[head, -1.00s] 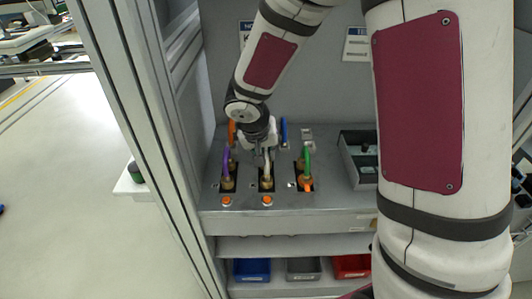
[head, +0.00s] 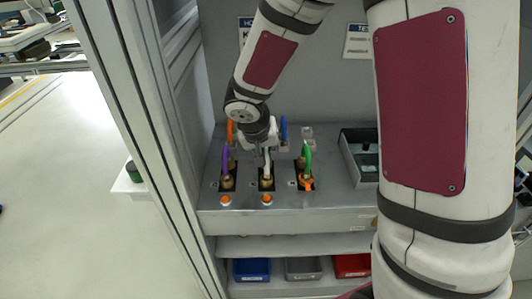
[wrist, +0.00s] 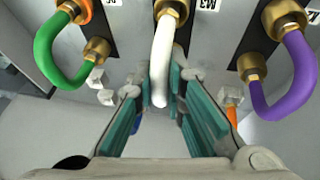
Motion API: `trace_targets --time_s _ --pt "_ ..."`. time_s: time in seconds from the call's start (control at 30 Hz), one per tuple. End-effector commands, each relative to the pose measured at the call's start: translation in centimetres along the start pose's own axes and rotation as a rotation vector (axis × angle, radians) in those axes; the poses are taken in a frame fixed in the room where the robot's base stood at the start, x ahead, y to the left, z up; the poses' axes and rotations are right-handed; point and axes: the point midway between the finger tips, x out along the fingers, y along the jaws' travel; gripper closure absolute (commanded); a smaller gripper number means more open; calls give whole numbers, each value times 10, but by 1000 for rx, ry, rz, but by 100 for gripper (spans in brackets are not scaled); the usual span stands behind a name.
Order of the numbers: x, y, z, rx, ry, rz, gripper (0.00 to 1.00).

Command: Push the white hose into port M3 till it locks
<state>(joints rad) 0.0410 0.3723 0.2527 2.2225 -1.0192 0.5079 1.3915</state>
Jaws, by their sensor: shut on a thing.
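The white hose (wrist: 164,55) hangs between my gripper's teal-padded fingers in the wrist view; it also shows in the head view (head: 267,158). My gripper (wrist: 168,80) is shut on the hose. One end of the hose meets a brass fitting (wrist: 173,10) beside the M3 label (wrist: 208,4). In the head view this brass port (head: 266,182) is the middle one of the front row. I cannot tell how deep the hose sits. My gripper (head: 262,150) is just behind and above the port, and it partly hides the hose.
A purple hose (head: 225,160) stands close on the left and a green hose (head: 307,154) on the right, with orange and blue hoses behind. Orange buttons (head: 226,200) line the panel front. A dark tray (head: 346,160) sits at the right.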

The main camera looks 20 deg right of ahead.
Motion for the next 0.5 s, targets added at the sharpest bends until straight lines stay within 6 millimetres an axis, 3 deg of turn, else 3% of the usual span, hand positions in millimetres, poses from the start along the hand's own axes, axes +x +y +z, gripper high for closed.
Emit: trace_targets --time_s 0.43,0.47,0.5 --pt "2 0 1 0 -1 0 100" --pt "2 0 1 0 -1 0 82" --pt "2 0 1 0 -1 0 73"
